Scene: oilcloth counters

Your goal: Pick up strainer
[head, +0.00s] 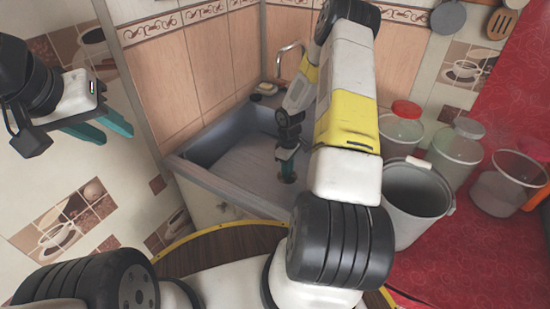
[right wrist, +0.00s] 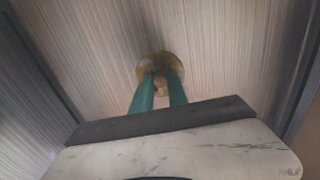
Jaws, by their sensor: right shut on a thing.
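The strainer (right wrist: 161,60) is a small round brassy disc with a knob, at the bottom of the grey sink (head: 215,135). In the head view only a dark bit of it (head: 287,179) shows under my right gripper (head: 286,164). In the right wrist view my right gripper (right wrist: 161,80) reaches down over the strainer, its teal fingers shut on the knob. Whether the disc is lifted off the sink floor I cannot tell. My left gripper (head: 118,134) is open and empty, in the air by the tiled wall at the left.
A tap (head: 290,50) stands at the sink's back. A grey bucket (head: 415,190) and several clear jars, one with a red lid (head: 406,109), stand on the red counter (head: 470,245) at the right. My right arm hides part of the sink's right side.

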